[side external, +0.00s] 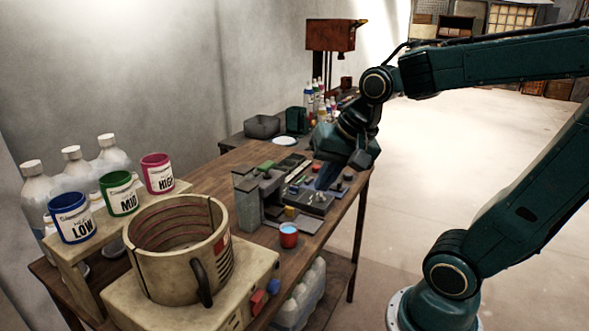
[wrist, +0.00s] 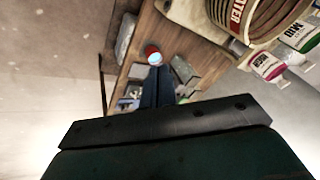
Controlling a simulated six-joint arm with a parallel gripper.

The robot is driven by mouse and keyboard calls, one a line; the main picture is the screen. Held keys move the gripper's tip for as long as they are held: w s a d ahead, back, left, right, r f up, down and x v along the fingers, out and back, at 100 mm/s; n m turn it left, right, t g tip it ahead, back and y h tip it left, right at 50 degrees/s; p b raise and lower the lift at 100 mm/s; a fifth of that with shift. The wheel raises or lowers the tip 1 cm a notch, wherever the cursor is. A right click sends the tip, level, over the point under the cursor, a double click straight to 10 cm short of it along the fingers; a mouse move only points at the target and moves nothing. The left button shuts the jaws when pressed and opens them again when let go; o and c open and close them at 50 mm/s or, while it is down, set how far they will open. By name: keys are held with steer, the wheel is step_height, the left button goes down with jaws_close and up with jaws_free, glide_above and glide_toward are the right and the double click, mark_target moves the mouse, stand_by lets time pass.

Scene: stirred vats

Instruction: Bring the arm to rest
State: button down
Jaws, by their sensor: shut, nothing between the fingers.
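My gripper (side external: 323,182) is over the far half of the wooden bench (side external: 215,178), pointing down at a cluster of small blocks and fittings. In the wrist view my gripper (wrist: 156,72) shows as narrow blue fingers, closed together with nothing held. I cannot tell in the side view whether the fingertips touch the parts below. My arm reaches in from the right, bent at the elbow, with its base on the floor.
A large beige vat (side external: 175,255) stands at the bench's near end. Blue LOW (side external: 75,222), green MID (side external: 120,198) and pink HIGH (side external: 158,178) pots stand on a shelf behind. A small red cup (side external: 289,240) stands near the bench edge. Floor right of the bench is clear.

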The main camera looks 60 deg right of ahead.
steer(key=s+a+r+n, duration=0.1)
steer(key=s+a+n, duration=0.3)
steer(key=s+n, duration=0.3)
steer(key=shift+r+n+t, duration=0.15)
steer(key=shift+n+t, duration=0.15)
steer(key=shift+n, duration=1.3)
